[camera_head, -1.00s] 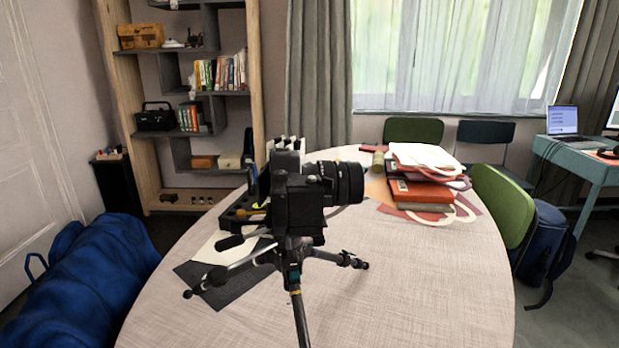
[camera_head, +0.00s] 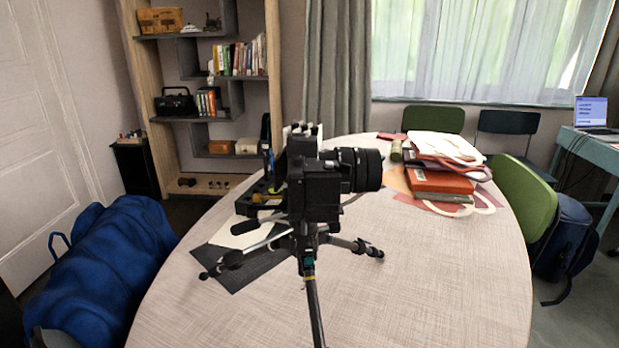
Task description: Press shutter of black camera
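The black camera (camera_head: 314,190) sits on top of a black tripod (camera_head: 308,256) near the middle of the view, with its lens (camera_head: 360,170) pointing right. The tripod stands on or in front of the round table; where its front leg ends is out of view. The camera's shutter button is too small to tell. Neither of my grippers shows clearly; a dark grey shape at the bottom left edge cannot be identified.
The round table (camera_head: 430,270) fills the middle, with bare surface at front right. Red books (camera_head: 440,182) and papers lie at back right. A black organiser (camera_head: 252,203) stands behind the camera.

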